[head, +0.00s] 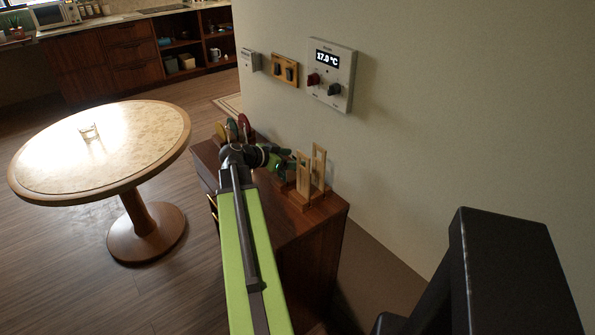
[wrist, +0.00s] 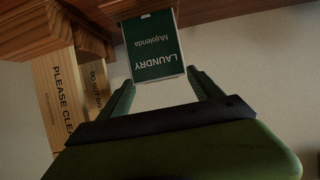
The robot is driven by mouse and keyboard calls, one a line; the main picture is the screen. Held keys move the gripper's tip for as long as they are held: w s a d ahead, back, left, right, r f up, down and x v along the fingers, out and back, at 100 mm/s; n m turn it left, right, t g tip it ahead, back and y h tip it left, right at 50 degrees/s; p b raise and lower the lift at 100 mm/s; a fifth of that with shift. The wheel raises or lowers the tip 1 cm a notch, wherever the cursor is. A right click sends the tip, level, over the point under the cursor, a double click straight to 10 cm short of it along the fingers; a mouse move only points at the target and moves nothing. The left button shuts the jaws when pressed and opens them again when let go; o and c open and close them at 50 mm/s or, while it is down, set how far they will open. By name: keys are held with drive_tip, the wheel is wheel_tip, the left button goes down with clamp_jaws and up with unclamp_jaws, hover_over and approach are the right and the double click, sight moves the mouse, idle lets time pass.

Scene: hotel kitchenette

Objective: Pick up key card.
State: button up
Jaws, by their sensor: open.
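A dark green card with a white edge (wrist: 154,45), printed LAUNDRY, shows upside down at the top centre of the wrist view. I cannot tell whether it is the key card. My gripper (wrist: 160,77) is open, its green fingers on either side of the card's free end. I cannot tell whether either finger touches it. In the head view my gripper (head: 288,168) is over the dark wooden cabinet (head: 318,222), beside the wooden stand, and hides the card there.
Coloured round items (head: 232,129) stand at the cabinet's far end. The wall carries a thermostat (head: 331,75) and switches (head: 285,70). A round table (head: 60,150) stands left.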

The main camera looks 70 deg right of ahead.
drive_tip(key=c, duration=1.5)
wheel_tip(320, 180, up, 10)
drive_tip(key=p, duration=1)
drive_tip(key=shift+r, duration=0.2)
drive_tip(key=shift+c, duration=0.3)
drive_tip(key=shift+f, duration=0.15)
